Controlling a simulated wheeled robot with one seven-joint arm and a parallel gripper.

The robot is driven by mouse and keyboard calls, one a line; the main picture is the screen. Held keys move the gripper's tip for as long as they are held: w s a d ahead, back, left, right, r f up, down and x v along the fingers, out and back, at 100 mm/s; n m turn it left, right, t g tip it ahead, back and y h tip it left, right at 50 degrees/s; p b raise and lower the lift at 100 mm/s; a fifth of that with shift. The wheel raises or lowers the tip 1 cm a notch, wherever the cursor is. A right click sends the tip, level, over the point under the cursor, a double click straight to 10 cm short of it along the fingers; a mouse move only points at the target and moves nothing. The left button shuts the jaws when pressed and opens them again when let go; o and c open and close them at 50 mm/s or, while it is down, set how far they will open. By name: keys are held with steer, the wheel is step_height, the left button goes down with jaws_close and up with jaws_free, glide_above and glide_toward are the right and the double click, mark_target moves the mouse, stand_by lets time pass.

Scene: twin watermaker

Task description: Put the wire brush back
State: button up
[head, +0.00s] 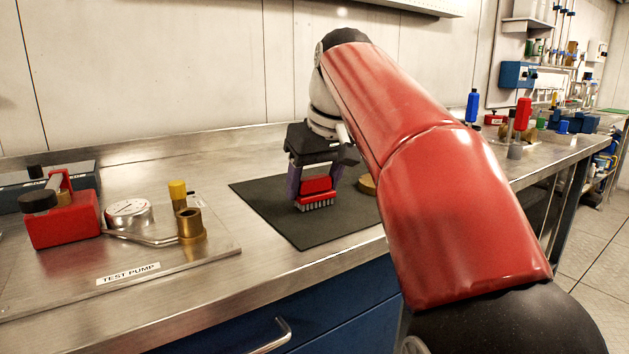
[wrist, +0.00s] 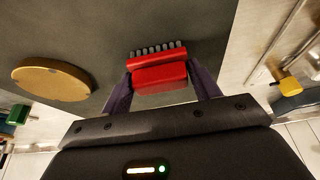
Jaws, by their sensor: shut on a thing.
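The wire brush (head: 317,192) has a red body with a row of grey bristles facing down. My gripper (head: 315,188) is shut on it, with one purple finger at each end of the red body. In the wrist view the brush (wrist: 159,75) sits between the two fingers of my gripper (wrist: 160,84), its bristles pointing away from the palm. The brush is over the dark mat (head: 280,222) on the steel bench. I cannot tell whether the bristles touch the mat.
A round tan disc (wrist: 52,79) lies on the mat, partly behind my arm in the head view. The test pump plate (head: 200,257) with red pump (head: 62,218), gauge (head: 129,213) and brass fitting (head: 190,225) is at left. The mat's front is clear.

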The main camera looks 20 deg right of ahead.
steer(key=o, duration=0.9)
steer(key=shift+f, duration=0.1)
steer(key=shift+o, duration=0.2)
steer(key=shift+f, duration=0.1)
steer(key=p+v, duration=0.2)
steer(key=v, duration=0.6)
steer(key=shift+d, duration=0.1)
